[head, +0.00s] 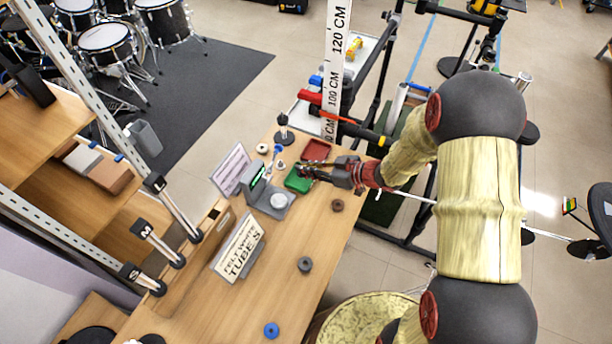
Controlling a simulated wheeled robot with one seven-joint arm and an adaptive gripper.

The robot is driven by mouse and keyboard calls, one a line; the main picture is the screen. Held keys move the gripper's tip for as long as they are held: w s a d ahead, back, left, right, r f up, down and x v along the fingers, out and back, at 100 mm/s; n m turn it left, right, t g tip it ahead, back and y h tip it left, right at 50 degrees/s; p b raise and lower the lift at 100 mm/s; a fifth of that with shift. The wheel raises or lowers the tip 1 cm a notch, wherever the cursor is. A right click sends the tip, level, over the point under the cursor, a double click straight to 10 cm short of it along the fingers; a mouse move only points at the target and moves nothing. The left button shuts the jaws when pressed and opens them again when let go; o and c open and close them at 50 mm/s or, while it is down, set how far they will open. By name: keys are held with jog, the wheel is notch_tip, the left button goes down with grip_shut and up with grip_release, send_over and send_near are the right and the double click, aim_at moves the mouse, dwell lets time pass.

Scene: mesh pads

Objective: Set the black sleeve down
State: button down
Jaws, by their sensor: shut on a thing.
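My gripper (304,171) reaches in from the right over the far end of the wooden table (290,290). It is shut on a small dark thing at its tips, which I take to be the black sleeve (299,169); it is hard to tell apart from the dark fingers. The tips are over or just beside the green tray (297,183); the height of the gap is unclear. A red tray (316,150) lies just behind the gripper.
A grey device (268,198) with a round pan stands left of the green tray. A brown ring (337,205), a grey ring (305,264) and a blue ring (271,330) lie apart. A sign (238,246) stands at left. The table's middle is mostly clear.

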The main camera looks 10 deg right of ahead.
jog(key=shift+w+a+f, duration=0.1)
jog(key=shift+w+f, duration=0.1)
jog(key=shift+f, duration=0.05)
jog(key=shift+w+f+b, duration=0.2)
jog(key=shift+f+b, duration=0.9)
jog(key=shift+f, duration=0.65)
jog(key=shift+f, duration=0.15)
jog(key=c, duration=1.8)
grip_release()
jog(key=shift+c, duration=0.2)
